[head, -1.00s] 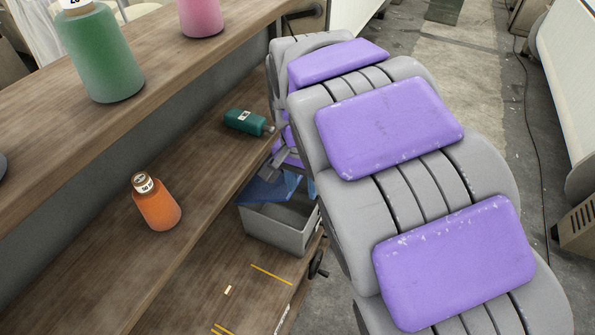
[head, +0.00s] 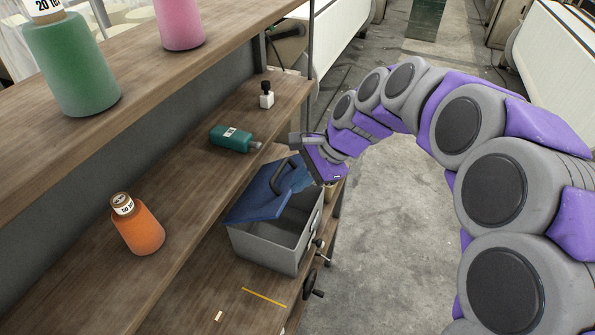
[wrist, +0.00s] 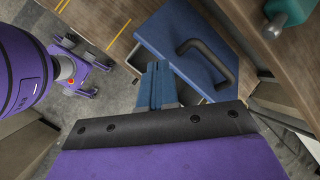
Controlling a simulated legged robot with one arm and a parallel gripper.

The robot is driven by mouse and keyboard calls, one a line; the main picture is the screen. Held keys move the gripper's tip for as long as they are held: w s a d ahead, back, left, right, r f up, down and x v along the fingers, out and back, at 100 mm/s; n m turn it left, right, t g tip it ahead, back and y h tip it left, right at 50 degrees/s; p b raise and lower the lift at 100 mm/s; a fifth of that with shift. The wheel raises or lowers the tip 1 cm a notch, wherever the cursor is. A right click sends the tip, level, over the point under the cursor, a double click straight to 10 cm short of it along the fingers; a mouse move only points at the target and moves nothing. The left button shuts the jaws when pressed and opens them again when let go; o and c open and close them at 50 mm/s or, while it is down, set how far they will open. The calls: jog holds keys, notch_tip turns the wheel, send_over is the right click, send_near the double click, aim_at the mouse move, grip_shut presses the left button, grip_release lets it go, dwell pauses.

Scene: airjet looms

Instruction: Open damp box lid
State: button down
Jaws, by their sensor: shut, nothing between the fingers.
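The damp box (head: 262,247) is an open-topped grey box on the lower wooden shelf. Its blue lid (head: 252,207) is raised and tilted on the box's left side, with the grey interior showing. A dark handle (head: 294,177) is on the lid; lid (wrist: 180,28) and handle (wrist: 216,62) also show in the wrist view. My gripper (head: 312,158) is just above and right of the lid's upper end, partly hidden by my wrist. In the wrist view, my gripper (wrist: 156,72) has its blue fingers together, empty, beside the lid's edge. Whether they touch it I cannot tell.
A teal bottle (head: 232,138) lies on the shelf behind the box; it is close in the wrist view (wrist: 288,14). An orange bottle (head: 137,225) and a small white bottle (head: 266,96) stand on the shelf. A hand wheel (head: 311,285) sticks out at the front. The floor right is open.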

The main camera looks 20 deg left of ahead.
aim_at(285, 160)
jog(key=w+d+f+m+t+y+b, duration=0.1)
jog(key=w+d+m+t+y+b, duration=0.3)
jog(key=w+m+y, duration=0.45)
jog(key=shift+m+g+h, duration=0.7)
jog(key=shift+m+h, duration=0.05)
jog(key=shift+m, duration=0.2)
jog(key=x, duration=0.6)
jog(key=w+x, duration=0.1)
jog(key=x, duration=0.2)
jog(key=shift+d+f, duration=0.25)
jog(key=shift+f, duration=0.1)
jog(key=shift+r, duration=0.1)
jog(key=shift+a+r+p, duration=0.2)
jog(key=shift+r+p, duration=0.2)
jog(key=shift+p, duration=0.6)
jog(key=a+r+h+p, duration=0.1)
jog(key=p, duration=0.2)
jog(key=shift+r, duration=0.1)
jog(key=a+r+h+p, duration=0.1)
jog(key=a+p, duration=0.1)
jog(key=p, duration=0.3)
jog(key=shift+w+r, duration=0.1)
jog(key=shift+a+h+p, duration=0.25)
jog(key=shift+h+p, duration=0.15)
jog(key=shift+p, duration=0.25)
